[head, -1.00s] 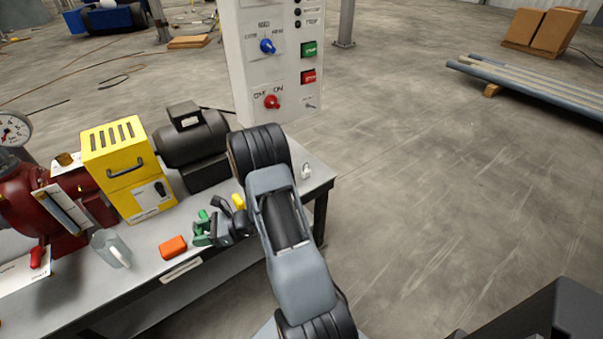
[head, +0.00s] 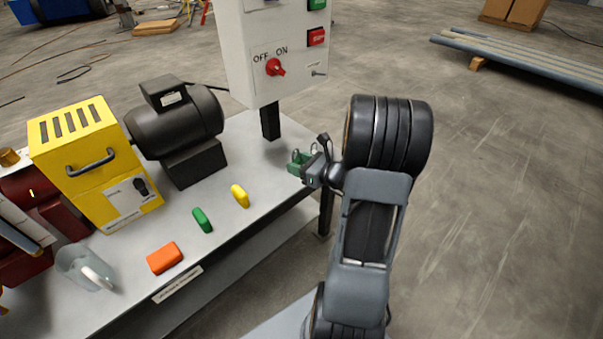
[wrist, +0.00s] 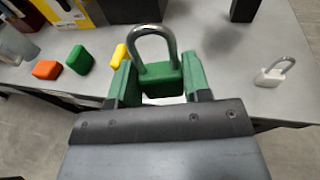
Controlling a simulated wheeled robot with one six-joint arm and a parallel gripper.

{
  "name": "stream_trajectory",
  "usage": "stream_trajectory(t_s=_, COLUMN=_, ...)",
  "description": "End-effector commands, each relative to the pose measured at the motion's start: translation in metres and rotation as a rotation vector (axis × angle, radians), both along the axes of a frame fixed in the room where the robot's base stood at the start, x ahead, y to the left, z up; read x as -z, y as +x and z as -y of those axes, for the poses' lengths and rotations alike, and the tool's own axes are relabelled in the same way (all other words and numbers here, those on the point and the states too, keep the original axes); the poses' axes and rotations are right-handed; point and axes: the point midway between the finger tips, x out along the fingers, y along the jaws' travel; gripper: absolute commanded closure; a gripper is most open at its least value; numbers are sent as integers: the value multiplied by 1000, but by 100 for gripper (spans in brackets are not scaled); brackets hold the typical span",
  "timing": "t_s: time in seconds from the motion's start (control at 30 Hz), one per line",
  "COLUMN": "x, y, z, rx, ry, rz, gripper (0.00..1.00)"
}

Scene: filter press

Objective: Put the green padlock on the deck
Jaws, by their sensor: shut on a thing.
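The green padlock (wrist: 160,80) with a silver shackle sits between the two green fingers of my gripper (wrist: 158,88) in the wrist view, shackle pointing away from the gripper. My gripper is shut on it. In the head view my gripper (head: 303,166) is at the bench's right end, and the padlock is small and hard to separate from the green fingers. The grey bench top (head: 222,232) lies below and to the left. I cannot tell the exact height of the padlock above it.
Orange (head: 165,258), green (head: 203,220) and yellow (head: 240,195) blocks lie near the front edge. A control box (head: 275,60), motor (head: 175,125) and yellow unit (head: 95,165) stand behind.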

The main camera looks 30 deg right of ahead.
Motion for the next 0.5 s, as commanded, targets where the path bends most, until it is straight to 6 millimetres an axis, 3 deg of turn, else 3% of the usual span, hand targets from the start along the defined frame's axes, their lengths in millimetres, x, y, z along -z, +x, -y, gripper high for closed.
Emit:
stream_trajectory(t_s=0.03, x=10, y=-8, z=14, rx=55, ry=-2, rz=8, gripper=81)
stream_trajectory(t_s=0.1, x=10, y=-18, z=28, rx=116, ry=1, rz=9, gripper=81)
stream_trajectory(t_s=0.27, x=9, y=-31, z=47, rx=202, ry=10, rz=14, gripper=81)
stream_trajectory(t_s=0.37, x=13, y=-25, z=54, rx=220, ry=11, rz=15, gripper=81)
stream_trajectory(t_s=0.5, x=28, y=3, z=64, rx=224, ry=14, rz=14, gripper=81)
